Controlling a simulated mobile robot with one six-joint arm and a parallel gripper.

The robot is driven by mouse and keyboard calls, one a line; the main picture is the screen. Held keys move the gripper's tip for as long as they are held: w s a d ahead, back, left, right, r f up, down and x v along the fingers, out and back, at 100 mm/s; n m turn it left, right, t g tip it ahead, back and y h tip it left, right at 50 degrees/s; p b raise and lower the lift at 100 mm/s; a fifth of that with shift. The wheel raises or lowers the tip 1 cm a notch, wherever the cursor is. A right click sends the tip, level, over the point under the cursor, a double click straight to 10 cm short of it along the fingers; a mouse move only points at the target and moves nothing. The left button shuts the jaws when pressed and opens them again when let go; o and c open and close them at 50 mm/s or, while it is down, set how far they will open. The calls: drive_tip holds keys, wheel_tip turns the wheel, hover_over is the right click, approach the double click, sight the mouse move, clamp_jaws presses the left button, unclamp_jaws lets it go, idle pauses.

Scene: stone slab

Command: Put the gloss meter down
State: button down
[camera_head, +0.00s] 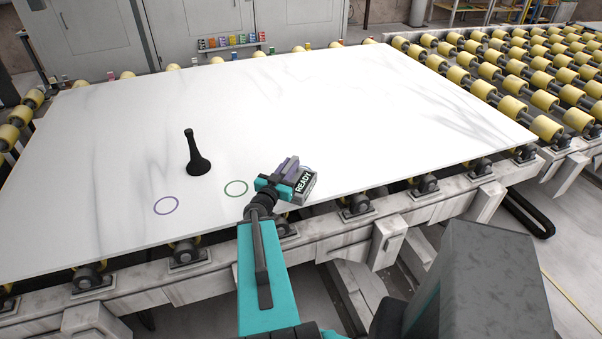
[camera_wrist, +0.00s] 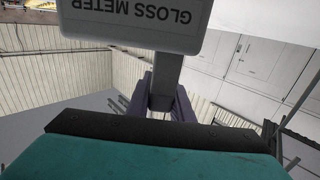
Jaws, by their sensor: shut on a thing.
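The gloss meter (camera_head: 303,187) is a grey block with a dark face reading READY, in the head view near the slab's front edge. My gripper (camera_head: 285,174), teal with purple fingers, is shut on it. In the wrist view the gloss meter (camera_wrist: 138,22) shows its "GLOSS METER" lettering upside down, with a narrower grey part between the purple fingers (camera_wrist: 161,98). The white stone slab (camera_head: 330,110) lies on rollers. A purple ring (camera_head: 166,206) and a green ring (camera_head: 236,188) are marked on it. Another ring is partly hidden behind the meter. I cannot tell whether the meter touches the slab.
A black flared object (camera_head: 197,158) stands upright on the slab, left of my gripper. Yellow rollers (camera_head: 545,128) fill the right side. Several small coloured items sit on a shelf (camera_head: 232,43) at the back. The slab's middle and right are clear.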

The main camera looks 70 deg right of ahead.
sight(299, 176)
drive_tip(key=s, duration=0.1)
drive_tip(key=s+d, duration=0.1)
drive_tip(key=s, duration=0.1)
drive_tip(key=shift+s+d+f+g, duration=0.1)
drive_tip(key=shift+g, duration=0.2)
drive_tip(key=shift+w+d+f+b, duration=0.25)
drive_tip(key=shift+d+b, duration=0.15)
drive_tip(key=shift+b, duration=1)
drive_tip(key=d+b, duration=0.1)
drive_tip(key=b, duration=0.5)
drive_tip(key=w+d+b, duration=0.1)
drive_tip(key=d+b, duration=0.1)
drive_tip(key=b, duration=0.3)
drive_tip(key=shift+w+f+b, duration=0.1)
drive_tip(key=shift+f+b, duration=0.1)
drive_tip(key=shift+b, duration=0.2)
drive_tip(key=d+b, duration=0.1)
drive_tip(key=b, duration=0.6)
drive_tip(key=shift+w, duration=0.4)
drive_tip(key=shift+w+d+r, duration=0.2)
drive_tip(key=shift+w+d, duration=0.15)
drive_tip(key=shift+d, duration=0.3)
drive_tip(key=w+d+f+p, duration=0.1)
drive_tip(key=w+d, duration=0.3)
drive_tip(key=d, duration=0.4)
drive_tip(key=shift+p, duration=0.9)
drive_tip(key=shift+d, duration=0.1)
